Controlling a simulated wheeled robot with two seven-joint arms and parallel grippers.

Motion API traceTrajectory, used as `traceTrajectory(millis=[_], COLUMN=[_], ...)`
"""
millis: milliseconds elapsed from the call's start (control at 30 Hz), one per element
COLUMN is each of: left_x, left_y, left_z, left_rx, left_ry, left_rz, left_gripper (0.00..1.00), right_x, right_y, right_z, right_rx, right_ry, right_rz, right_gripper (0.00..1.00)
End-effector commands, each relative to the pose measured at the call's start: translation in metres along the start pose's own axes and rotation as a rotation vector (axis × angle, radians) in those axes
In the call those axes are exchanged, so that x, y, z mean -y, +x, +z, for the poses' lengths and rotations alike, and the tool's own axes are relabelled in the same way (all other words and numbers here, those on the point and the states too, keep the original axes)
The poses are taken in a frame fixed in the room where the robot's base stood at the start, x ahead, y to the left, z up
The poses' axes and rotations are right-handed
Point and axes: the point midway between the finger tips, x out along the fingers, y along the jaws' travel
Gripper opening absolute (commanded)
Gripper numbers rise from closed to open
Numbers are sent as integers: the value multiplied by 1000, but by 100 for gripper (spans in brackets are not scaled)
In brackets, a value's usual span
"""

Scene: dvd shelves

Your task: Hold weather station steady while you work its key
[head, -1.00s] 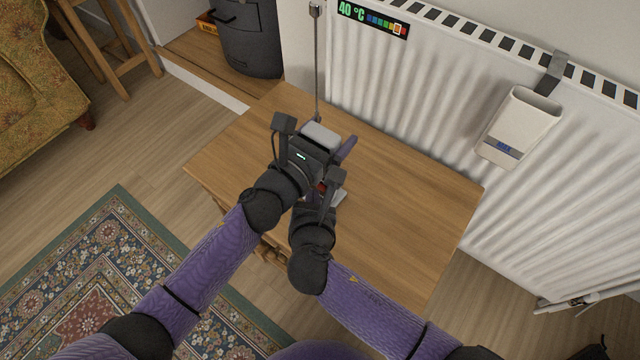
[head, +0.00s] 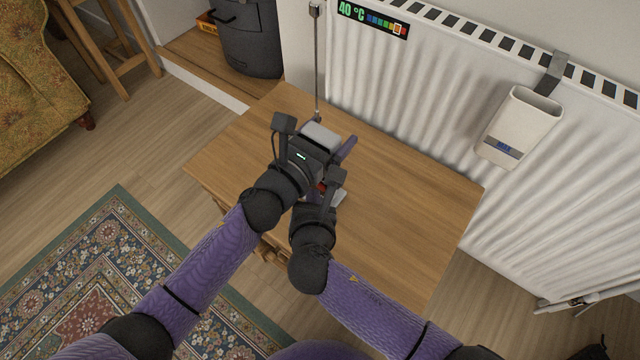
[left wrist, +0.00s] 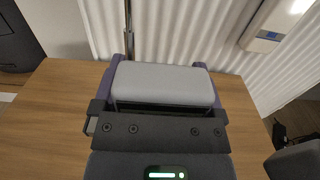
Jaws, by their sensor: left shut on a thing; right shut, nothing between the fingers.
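The weather station (head: 322,134) shows as a pale grey, rounded box top on the small wooden table. It fills the middle of the left wrist view (left wrist: 165,84). My left gripper (left wrist: 160,75) is shut on it, with a purple finger at each side; in the head view one finger (head: 346,149) shows at its right. My right gripper (head: 325,190) is shut and empty, low beside the left gripper on the near side. A small red patch and a light grey piece (head: 341,198) show there. The key and the station's front are hidden behind my grippers.
The wooden table (head: 420,220) is clear to the right and left. A white radiator (head: 430,110) stands behind it, with a hanging white container (head: 518,127) and a 40 °C strip (head: 373,19). A thin upright rod (head: 317,70) rises behind the station.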

Motion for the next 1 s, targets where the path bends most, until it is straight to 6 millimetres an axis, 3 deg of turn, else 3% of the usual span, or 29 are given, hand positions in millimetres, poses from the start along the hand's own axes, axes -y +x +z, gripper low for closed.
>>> traceTrajectory(millis=[467,1000], left_x=[0,0], left_y=[0,0], left_z=[0,0], left_rx=[-1,-1], left_ry=[0,0], left_rz=[0,0], left_gripper=[1,1], right_x=[-6,-30], right_y=[-8,-41], right_z=[-6,-30], right_rx=[-1,-1], right_ry=[1,1], right_rz=[1,1], right_gripper=[0,0])
